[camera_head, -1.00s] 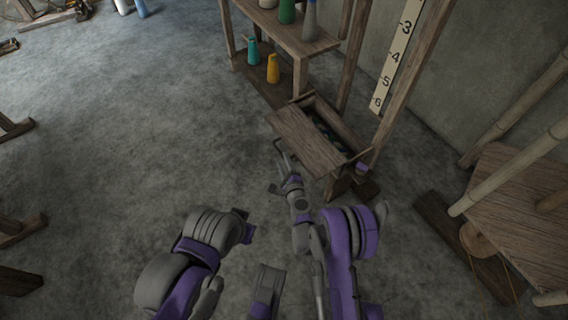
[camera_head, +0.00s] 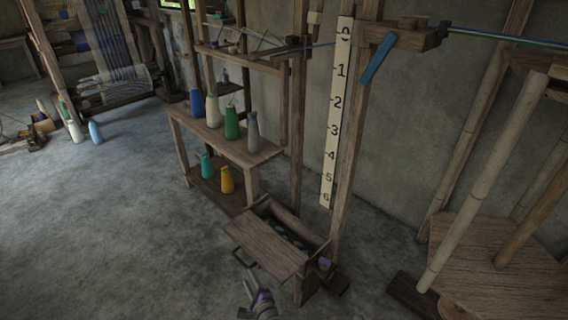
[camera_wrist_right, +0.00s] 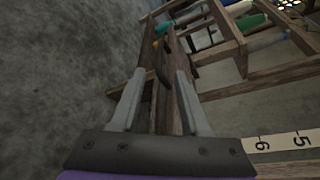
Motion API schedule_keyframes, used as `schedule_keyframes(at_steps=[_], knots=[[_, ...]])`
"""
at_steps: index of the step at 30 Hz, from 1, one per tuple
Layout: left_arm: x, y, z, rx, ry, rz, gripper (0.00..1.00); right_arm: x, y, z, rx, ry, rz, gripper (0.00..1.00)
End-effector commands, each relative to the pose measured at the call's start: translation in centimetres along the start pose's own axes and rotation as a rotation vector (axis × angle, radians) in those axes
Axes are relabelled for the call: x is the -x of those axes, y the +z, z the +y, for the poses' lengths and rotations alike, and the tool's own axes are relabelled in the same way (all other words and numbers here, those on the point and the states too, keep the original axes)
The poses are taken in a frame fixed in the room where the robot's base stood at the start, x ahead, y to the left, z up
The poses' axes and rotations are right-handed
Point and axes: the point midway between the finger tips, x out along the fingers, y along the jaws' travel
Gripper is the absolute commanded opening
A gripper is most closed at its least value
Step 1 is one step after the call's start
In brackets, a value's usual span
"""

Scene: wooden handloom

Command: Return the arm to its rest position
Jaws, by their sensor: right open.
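My right gripper (camera_head: 243,287) shows at the bottom of the head view, just in front of a wooden box (camera_head: 262,243) with a flat wooden lid. In the right wrist view its two fingers (camera_wrist_right: 160,100) are spread apart with nothing held between them. Wooden boards of the box show beyond and between the fingers there; I cannot tell whether they touch. My left gripper is not in the head view.
A wooden shelf (camera_head: 262,152) with several colored thread cones stands behind the box. A numbered scale strip (camera_head: 334,120) is on an upright post. Bamboo poles (camera_head: 455,190) and a wooden platform (camera_head: 500,265) stand at the right. The floor (camera_head: 100,220) at the left is clear.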

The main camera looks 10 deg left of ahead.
Motion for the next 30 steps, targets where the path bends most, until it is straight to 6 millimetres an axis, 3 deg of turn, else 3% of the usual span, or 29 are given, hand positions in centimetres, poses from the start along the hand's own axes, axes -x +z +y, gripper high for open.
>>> schedule_keyframes(at_steps=[5,8,14,21,26,30], knots=[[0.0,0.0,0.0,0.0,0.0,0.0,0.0,0.4,0.2,-2.1,0.056,0.011,-0.002,0.46],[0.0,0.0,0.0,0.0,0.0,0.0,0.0,1.3,0.6,-5.5,0.158,0.035,-0.008,0.46],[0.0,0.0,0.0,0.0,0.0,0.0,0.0,5.6,1.2,-12.9,0.44,0.13,-0.019,0.46],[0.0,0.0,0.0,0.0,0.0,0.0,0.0,13.8,1.2,-18.5,0.761,0.292,-0.023,0.46],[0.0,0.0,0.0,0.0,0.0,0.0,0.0,20.6,0.7,-20.4,0.956,0.428,-0.022,0.46],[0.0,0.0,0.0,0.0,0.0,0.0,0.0,27.3,-0.1,-20.7,1.111,0.566,-0.02,0.46]])
